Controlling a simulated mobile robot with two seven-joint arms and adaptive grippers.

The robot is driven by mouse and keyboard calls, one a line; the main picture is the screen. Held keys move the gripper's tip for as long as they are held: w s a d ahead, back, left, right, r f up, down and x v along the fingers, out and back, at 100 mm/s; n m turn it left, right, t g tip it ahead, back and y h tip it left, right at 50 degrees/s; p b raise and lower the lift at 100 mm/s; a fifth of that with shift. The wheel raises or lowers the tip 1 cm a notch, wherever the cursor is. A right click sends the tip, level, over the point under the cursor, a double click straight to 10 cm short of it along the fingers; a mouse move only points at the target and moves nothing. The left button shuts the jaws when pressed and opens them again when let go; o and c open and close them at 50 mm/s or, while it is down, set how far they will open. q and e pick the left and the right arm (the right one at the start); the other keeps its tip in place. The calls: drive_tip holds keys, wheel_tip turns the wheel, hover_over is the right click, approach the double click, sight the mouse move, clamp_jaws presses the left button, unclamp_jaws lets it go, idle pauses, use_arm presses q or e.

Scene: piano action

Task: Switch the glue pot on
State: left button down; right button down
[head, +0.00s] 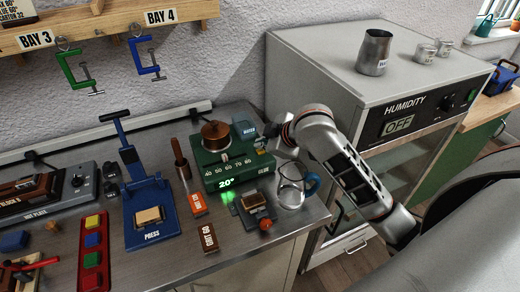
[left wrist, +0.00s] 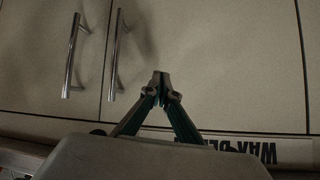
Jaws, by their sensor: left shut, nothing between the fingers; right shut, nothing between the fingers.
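The glue pot is a green box (head: 212,170) with a round copper-brown pot (head: 215,136) on top. Its front has a scale from 40 to 80 and a lit green readout (head: 227,183) of 20°. My right arm reaches in from the right, and its gripper (head: 264,144) is shut and empty at the box's right side. Contact there cannot be told; the gripper hides part of that side. No switch can be made out clearly. My left gripper (left wrist: 160,78) is shut and empty in the left wrist view, in front of pale cupboard doors (left wrist: 210,60).
A glass jug (head: 291,190) with a blue handle stands below my right arm. The blue press (head: 150,205) is left; the humidity cabinet (head: 340,75) is right.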

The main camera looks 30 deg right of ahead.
sight(262, 153)
drive_tip(key=shift+r, duration=3.05)
drive_tip(key=shift+s, duration=0.1)
